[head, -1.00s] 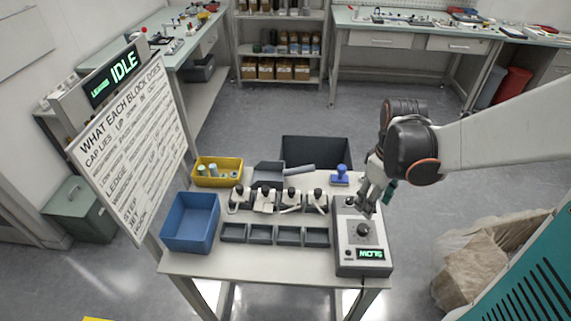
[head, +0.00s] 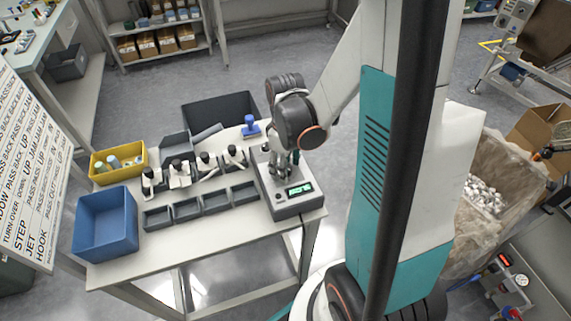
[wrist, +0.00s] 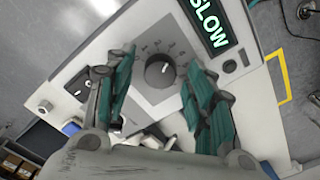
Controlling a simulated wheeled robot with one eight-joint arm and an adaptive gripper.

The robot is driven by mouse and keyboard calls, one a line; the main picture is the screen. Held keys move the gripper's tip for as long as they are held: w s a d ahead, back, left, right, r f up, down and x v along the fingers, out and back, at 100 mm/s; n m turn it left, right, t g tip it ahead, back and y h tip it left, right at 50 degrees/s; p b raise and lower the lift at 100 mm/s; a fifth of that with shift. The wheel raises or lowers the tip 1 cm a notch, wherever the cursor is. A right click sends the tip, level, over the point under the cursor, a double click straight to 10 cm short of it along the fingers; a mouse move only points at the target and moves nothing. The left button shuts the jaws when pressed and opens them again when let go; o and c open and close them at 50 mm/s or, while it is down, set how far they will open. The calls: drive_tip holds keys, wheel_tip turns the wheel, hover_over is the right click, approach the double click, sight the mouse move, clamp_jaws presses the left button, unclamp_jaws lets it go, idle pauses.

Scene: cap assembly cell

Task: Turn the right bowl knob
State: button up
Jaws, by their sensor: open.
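The dark round knob (wrist: 159,74) sits on a grey dial plate with tick marks, on top of a light control box (head: 290,209). Its white pointer line shows in the wrist view. A green display (wrist: 209,19) beside it reads SLOW; it also shows in the head view (head: 300,189). My gripper (head: 283,176) is over the box, pointing down. In the wrist view its teal-padded fingers (wrist: 158,68) are open, one on each side of the knob, with gaps between pads and knob. In the head view the gripper hides the knob.
A dark rocker switch (wrist: 79,84) and a small button (wrist: 230,66) are on the box. A blue stamp-like handle (head: 250,126) stands behind it. Several grey trays (head: 202,205), a blue bin (head: 105,222) and a yellow bin (head: 118,160) are to the left.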

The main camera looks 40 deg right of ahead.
drive_tip(key=c, duration=1.1)
drive_tip(key=shift+m, duration=0.3)
drive_tip(key=m+b, duration=0.1)
drive_tip(key=m, duration=0.4)
drive_tip(key=shift+m, duration=0.3)
drive_tip(key=m, duration=0.5)
drive_tip(key=shift+m, duration=0.4)
drive_tip(key=o, duration=1.1)
